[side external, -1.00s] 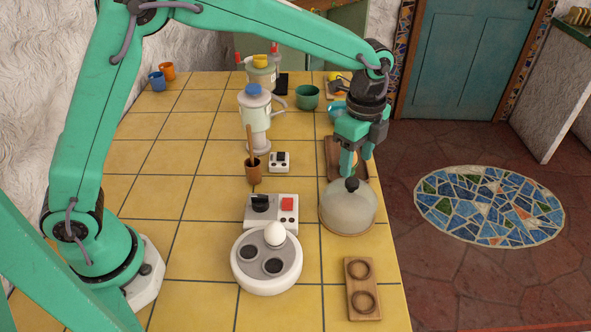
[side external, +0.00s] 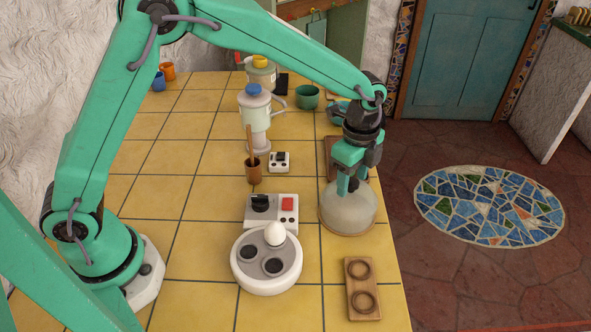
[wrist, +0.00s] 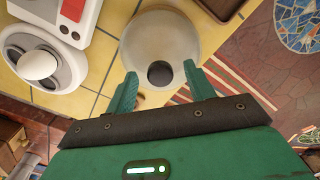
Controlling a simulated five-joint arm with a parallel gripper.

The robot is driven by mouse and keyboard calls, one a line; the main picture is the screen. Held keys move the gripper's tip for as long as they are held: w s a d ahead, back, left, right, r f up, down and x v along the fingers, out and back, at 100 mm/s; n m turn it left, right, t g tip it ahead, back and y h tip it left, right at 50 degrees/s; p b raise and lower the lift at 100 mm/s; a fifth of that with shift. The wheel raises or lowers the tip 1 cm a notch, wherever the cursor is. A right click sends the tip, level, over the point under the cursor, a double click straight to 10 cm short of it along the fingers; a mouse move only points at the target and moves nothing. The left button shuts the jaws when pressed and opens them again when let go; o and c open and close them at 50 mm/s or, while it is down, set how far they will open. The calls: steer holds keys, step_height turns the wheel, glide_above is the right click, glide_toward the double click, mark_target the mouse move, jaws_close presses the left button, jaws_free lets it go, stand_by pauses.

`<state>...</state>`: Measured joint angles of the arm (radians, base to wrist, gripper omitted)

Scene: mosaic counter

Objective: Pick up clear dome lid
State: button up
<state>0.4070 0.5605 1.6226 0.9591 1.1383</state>
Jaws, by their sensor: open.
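The clear dome lid (side external: 348,212) is a frosted, see-through dome near the right edge of the yellow tiled counter. It also shows in the wrist view (wrist: 158,38), with its dark round knob (wrist: 160,74) between my fingers. My gripper (side external: 348,185) points down over the top of the lid. In the wrist view my gripper (wrist: 160,85) has its two green fingers apart, one on each side of the knob, with gaps between them and the knob. In the side view the knob is partly hidden by the fingers.
A white egg cooker (side external: 266,282) with one egg (side external: 274,233) stands left of the lid, beside a switch box (side external: 287,216) with a red button. A wooden two-ring holder (side external: 350,290) lies in front. A blender (side external: 257,125) stands farther back. The counter's right edge is close.

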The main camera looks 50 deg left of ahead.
stand_by(0.3)
jaws_close()
steer(key=shift+r, duration=0.15)
steer(key=shift+r, duration=0.45)
step_height(320, 180, up, 3)
steer(key=shift+r, duration=0.1)
steer(key=s+d+r, duration=0.6)
steer(key=s, duration=0.3)
steer(key=shift+s+d+r, duration=0.25)
steer(key=shift+d+r, duration=0.1)
steer(key=shift+d, duration=0.05)
